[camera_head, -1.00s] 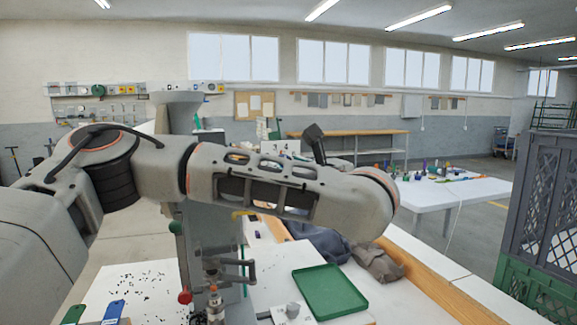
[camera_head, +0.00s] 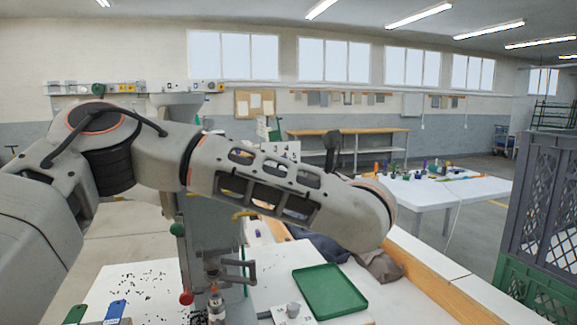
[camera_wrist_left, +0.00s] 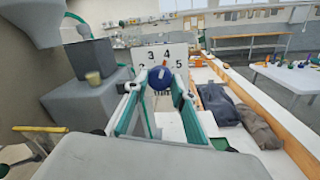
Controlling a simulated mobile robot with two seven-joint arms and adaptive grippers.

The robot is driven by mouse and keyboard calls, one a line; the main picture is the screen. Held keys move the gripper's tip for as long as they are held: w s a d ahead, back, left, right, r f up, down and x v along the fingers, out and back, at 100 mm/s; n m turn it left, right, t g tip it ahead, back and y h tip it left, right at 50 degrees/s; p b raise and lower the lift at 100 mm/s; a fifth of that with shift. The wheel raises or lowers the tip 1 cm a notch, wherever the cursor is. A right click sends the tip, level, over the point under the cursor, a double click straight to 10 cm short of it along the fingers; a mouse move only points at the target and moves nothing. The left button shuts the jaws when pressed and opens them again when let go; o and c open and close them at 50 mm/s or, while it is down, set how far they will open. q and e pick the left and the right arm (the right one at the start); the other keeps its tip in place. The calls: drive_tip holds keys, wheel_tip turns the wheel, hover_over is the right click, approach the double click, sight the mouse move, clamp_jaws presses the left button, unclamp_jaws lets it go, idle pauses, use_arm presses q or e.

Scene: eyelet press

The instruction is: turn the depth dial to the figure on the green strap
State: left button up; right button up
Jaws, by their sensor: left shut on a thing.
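A round blue depth dial (camera_wrist_left: 161,79) sits in front of a white plate (camera_wrist_left: 173,52) with the figures 2, 3, 4 and 5 in the left wrist view. My left gripper (camera_wrist_left: 161,86) has its teal fingers shut on the dial's sides. A small pale mark shows on the dial; which figure it points to is unclear. The plate's top also shows above my forearm in the head view (camera_head: 283,148), where the dial is hidden. A green strip (camera_head: 75,314), possibly the strap, lies at the lower left; its figure is unreadable. My right gripper is not in view.
The grey press column (camera_head: 208,240) stands beside my left arm, with a red-knobbed lever (camera_head: 186,298). A blue strip (camera_head: 115,310) lies near the green one. A green tray (camera_head: 329,291) is on the bench right of the press. Grey crates (camera_head: 545,200) stand far right.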

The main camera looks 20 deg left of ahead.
use_arm(q)
drive_tip(key=shift+m+t+p, duration=0.6)
drive_tip(key=shift+m+p, duration=0.6)
drive_tip(key=shift+m, duration=3.3)
drive_tip(key=shift+f, duration=0.1)
drive_tip(key=o, duration=1.1)
drive_tip(key=shift+s, duration=0.1)
